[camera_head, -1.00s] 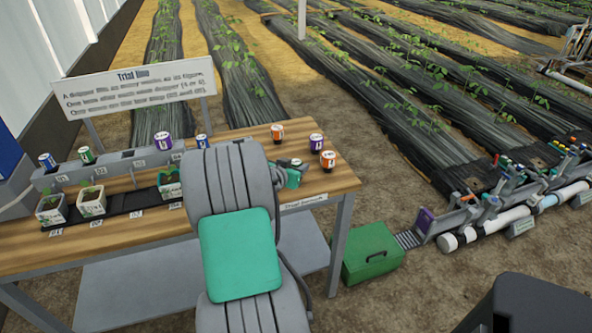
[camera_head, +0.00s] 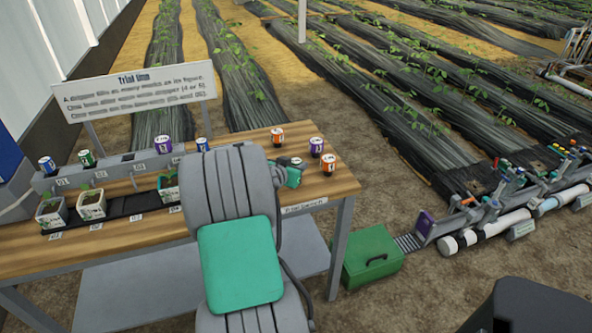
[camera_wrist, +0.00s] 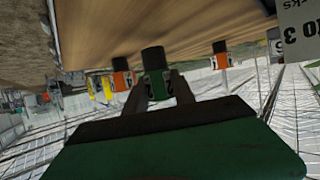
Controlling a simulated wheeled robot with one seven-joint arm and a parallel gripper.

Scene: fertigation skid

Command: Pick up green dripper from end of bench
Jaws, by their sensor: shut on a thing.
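In the wrist view, the green dripper (camera_wrist: 155,72), with a black end and a green band, sits between the two fingers of my gripper (camera_wrist: 158,88). My gripper is shut on it. In the head view, my gripper (camera_head: 294,168) is over the right end of the wooden bench (camera_head: 230,215), partly behind my arm. The held dripper cannot be made out clearly there. I cannot tell whether it is clear of the bench top.
Near my gripper stand an orange dripper (camera_head: 277,135), a purple dripper (camera_head: 316,147) and another orange dripper (camera_head: 328,164). A trial line with pots (camera_head: 92,205) fills the bench's left. A green box (camera_head: 372,257) stands on the ground at right, beside a pipe rail (camera_head: 490,228).

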